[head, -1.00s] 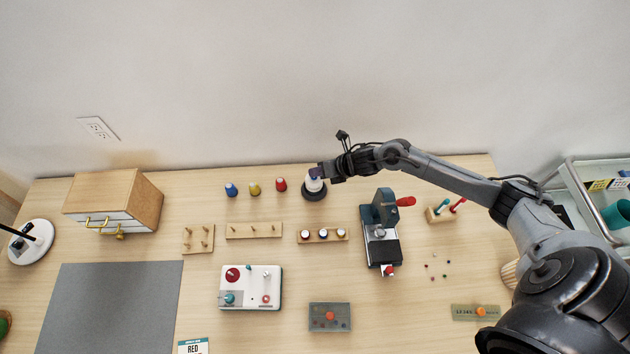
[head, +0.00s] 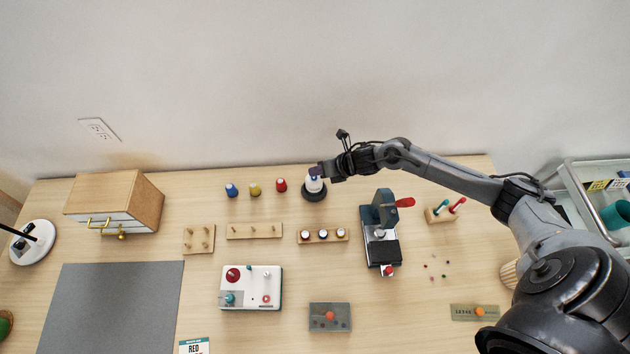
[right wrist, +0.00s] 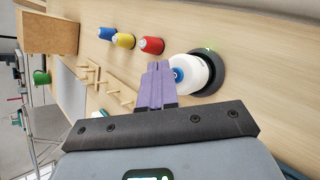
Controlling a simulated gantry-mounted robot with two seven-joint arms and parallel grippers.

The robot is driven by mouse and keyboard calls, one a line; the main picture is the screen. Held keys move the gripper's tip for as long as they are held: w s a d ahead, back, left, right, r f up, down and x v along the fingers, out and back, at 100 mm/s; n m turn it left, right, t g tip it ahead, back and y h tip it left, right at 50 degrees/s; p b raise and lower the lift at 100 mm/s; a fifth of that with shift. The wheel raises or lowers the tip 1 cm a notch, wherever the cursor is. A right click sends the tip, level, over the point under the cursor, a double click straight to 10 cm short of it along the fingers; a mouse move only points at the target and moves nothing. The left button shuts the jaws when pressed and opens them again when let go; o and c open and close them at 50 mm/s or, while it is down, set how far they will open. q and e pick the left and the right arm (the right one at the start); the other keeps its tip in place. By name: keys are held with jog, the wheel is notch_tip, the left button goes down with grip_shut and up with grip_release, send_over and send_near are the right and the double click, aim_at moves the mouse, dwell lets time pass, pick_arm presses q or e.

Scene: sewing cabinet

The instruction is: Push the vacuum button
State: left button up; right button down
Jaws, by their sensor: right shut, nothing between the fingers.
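A small white device with a round black base (head: 313,194) stands at the back of the table; it looks like the vacuum. In the right wrist view its white body (right wrist: 201,72) has a blue round spot on top (right wrist: 177,75), perhaps its button, and a small green mark on the black base. My right gripper (head: 318,173) is shut and empty. In the right wrist view its purple fingers (right wrist: 157,84) lie right beside the blue spot and partly overlap the white body; I cannot tell whether they touch. My left gripper is not in view.
Blue (head: 231,190), yellow (head: 255,188) and red (head: 281,185) thread cones stand left of the device. A wooden peg rack (head: 323,236) with bobbins lies in front. A dark sewing machine (head: 383,240) stands to the right. The wall is close behind.

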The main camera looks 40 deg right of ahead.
aim_at(317, 178)
notch_tip(317, 178, up, 6)
jog(key=p, duration=0.4)
dwell(0.4)
dwell(0.4)
